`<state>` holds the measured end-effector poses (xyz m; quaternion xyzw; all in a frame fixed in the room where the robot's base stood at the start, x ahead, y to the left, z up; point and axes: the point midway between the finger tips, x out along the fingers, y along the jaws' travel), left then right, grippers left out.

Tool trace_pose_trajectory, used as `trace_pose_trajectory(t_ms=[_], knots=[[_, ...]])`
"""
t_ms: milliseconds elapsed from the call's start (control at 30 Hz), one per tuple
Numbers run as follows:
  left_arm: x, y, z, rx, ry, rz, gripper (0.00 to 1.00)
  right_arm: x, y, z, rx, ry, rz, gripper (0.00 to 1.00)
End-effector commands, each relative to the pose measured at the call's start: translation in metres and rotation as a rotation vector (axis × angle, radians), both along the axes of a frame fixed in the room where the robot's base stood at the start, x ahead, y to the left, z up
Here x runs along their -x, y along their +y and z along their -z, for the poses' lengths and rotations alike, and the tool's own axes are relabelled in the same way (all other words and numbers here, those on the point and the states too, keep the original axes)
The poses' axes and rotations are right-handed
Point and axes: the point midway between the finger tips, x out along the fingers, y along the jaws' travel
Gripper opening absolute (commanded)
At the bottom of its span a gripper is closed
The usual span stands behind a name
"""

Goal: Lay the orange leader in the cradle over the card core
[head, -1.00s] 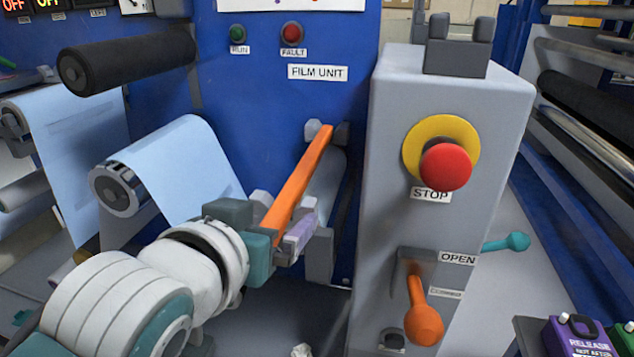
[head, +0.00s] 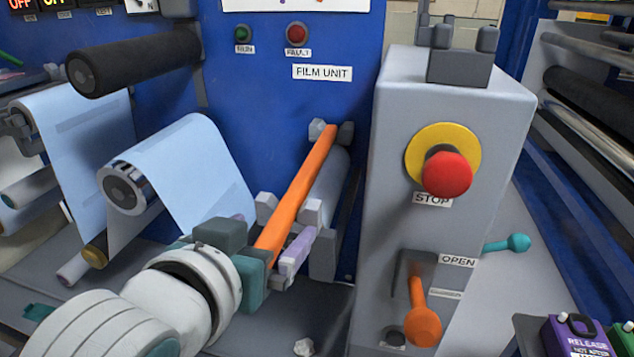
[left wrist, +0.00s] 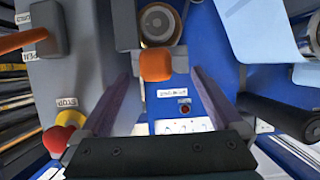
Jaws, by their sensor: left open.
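The orange leader (head: 303,190) is a long bar lying lengthwise in the cradle, between grey near posts (head: 312,212) and grey far posts (head: 345,135). A pale grey roll (head: 331,185) lies beneath it. In the left wrist view, the leader's orange end (left wrist: 155,66) sits in front of the roll's round end with a brown card core (left wrist: 158,25). My left gripper (head: 274,228) is open, with lavender fingers on either side of the leader's near end. In the left wrist view, the gripper (left wrist: 161,80) shows gaps on both sides of that end. My right gripper is not in view.
A grey box with a red stop button (head: 446,173) and an orange lever (head: 422,320) stands close on the right. A light blue film web (head: 190,165) hangs over a roller on the left. The blue panel (head: 270,110) is behind.

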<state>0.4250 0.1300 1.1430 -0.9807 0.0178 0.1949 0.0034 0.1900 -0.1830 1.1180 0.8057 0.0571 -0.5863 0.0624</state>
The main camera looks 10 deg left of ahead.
Motion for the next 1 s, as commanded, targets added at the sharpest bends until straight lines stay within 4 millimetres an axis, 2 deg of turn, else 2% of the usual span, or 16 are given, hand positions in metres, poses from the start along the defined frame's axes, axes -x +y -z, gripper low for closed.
trace_pose_trajectory(t_ms=[233, 600, 1000], knots=[[0.004, 0.0, -0.001, 0.001, 0.0, 0.0, 1.0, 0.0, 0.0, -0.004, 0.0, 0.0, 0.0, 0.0], [0.023, 0.001, -0.005, 0.001, 0.002, 0.0, 1.0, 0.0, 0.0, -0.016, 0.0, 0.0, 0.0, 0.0], [0.026, 0.001, -0.004, 0.0, 0.0, 0.0, 1.0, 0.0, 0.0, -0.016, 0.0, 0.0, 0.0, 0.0]])
